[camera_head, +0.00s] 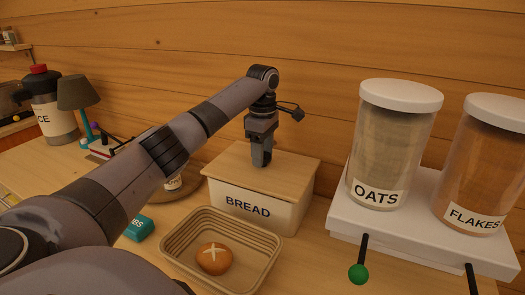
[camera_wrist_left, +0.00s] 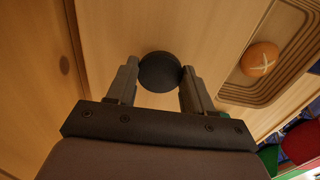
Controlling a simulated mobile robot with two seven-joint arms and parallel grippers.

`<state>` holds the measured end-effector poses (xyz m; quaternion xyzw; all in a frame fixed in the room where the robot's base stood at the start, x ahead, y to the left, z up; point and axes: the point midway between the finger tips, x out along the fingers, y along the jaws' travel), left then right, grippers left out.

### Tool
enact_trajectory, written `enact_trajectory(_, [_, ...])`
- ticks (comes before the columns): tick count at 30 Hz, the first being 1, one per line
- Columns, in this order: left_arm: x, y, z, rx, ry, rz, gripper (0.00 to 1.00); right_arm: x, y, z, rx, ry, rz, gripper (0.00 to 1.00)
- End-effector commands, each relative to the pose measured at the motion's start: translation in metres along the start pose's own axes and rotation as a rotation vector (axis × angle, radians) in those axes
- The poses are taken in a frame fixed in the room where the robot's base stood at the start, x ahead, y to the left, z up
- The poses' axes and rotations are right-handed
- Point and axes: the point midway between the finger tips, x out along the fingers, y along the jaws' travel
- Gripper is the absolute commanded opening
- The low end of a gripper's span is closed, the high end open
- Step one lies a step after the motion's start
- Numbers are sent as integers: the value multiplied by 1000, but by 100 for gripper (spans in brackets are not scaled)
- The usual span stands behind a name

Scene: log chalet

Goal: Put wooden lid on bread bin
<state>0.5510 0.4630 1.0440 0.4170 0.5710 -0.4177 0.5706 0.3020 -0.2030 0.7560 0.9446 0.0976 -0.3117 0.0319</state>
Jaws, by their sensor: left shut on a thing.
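The bread bin (camera_head: 250,211) is a cream box marked BREAD on the wooden counter. The pale wooden lid (camera_head: 222,169) lies level over its top, its edges lined up with the bin's rim; I cannot tell whether a thin gap is left. My left gripper (camera_head: 261,163) points down at the lid's middle and is shut on its dark round knob. In the left wrist view the knob (camera_wrist_left: 159,72) sits between the two fingers (camera_wrist_left: 158,85), with the lid's wood (camera_wrist_left: 120,30) behind it. My right gripper is in neither view.
A ribbed tray (camera_head: 178,262) with a bread roll (camera_head: 214,258) stands in front of the bin. Right is a white stand (camera_head: 420,240) with jars of oats (camera_head: 388,150) and flakes (camera_head: 480,170). A teal box (camera_head: 138,229) lies left. A log wall is behind.

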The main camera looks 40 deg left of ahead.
Motion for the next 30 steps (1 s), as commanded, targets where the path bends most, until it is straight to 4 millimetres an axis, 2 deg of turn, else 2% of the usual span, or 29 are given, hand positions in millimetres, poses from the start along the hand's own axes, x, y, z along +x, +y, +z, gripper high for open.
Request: enact_trajectory(30, [6, 0, 0, 1, -2, 3, 0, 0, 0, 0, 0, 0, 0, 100])
